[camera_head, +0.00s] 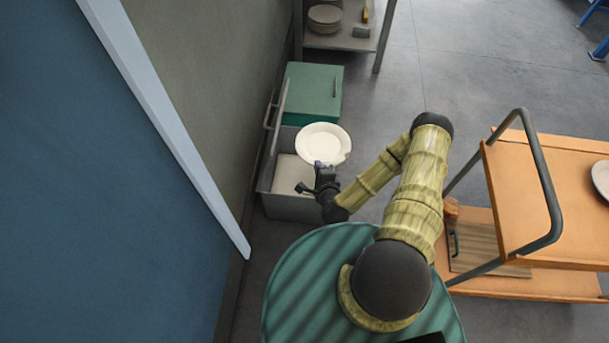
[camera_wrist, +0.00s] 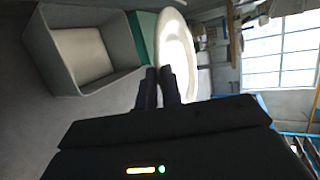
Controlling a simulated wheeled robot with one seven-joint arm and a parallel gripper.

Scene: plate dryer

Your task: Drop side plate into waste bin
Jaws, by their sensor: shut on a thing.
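The side plate (camera_head: 323,143) is white and round, with what looks like a chip at its right edge in the head view. My gripper (camera_head: 322,172) is shut on the plate's near rim and holds it up. In the wrist view the plate (camera_wrist: 176,52) stands edge-on beyond the fingertips (camera_wrist: 157,78). The waste bin (camera_head: 290,208) is a grey open box on the floor against the wall. The plate overlaps the bin's right side in the head view. In the wrist view the bin (camera_wrist: 122,83) is left of the plate, and its visible inside looks empty.
A green lidded box (camera_head: 314,88) stands just behind the bin. A shelf (camera_head: 345,41) with stacked plates is farther back. An orange trolley (camera_head: 520,190) with a grey handle stands to the right, bearing another plate (camera_head: 601,178).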

